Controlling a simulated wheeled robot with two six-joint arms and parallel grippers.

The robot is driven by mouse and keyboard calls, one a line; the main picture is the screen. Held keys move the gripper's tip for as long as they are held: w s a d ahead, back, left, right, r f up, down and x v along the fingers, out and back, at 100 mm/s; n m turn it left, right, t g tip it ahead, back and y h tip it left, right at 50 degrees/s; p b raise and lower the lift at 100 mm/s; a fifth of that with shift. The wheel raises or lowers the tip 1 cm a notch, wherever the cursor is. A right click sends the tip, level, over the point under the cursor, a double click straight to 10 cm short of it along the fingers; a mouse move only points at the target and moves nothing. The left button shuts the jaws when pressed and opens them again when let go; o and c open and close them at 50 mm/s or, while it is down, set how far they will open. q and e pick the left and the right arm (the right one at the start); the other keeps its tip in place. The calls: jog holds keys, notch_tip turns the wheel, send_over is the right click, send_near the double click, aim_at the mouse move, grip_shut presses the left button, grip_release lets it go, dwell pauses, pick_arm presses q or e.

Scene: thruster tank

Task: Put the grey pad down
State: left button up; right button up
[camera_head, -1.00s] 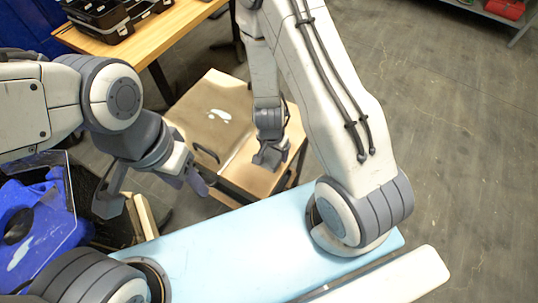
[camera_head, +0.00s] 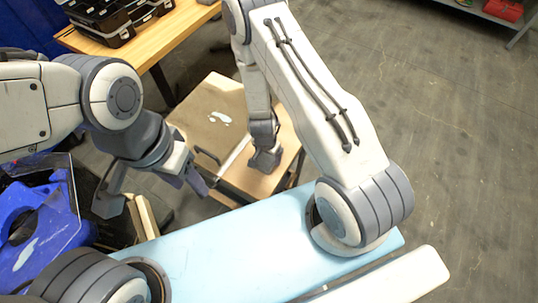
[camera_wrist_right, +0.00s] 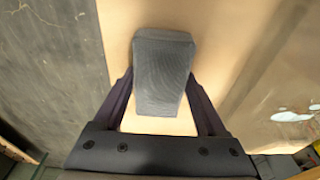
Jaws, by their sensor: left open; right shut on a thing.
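The grey pad (camera_wrist_right: 163,70) is a ribbed, tapered block in the right wrist view. My right gripper (camera_wrist_right: 160,92) is shut on it, with a dark finger along each side. In the head view my right gripper (camera_head: 264,160) is over the pale wooden top (camera_head: 284,150) of a low stand; the pad cannot be told apart from the gripper there. Whether the pad touches the wood is unclear. My left gripper (camera_head: 150,190) is open and empty, left of the stand.
A brown panel (camera_head: 208,105) with a white mark covers the stand's left part. A wooden table (camera_head: 158,42) with black cases (camera_head: 118,15) is at the back left. A blue bin (camera_head: 30,225) is at the left. Grey floor (camera_head: 440,120) is open on the right.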

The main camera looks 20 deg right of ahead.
jog(key=o, duration=1.4)
jog(key=shift+f, duration=0.15)
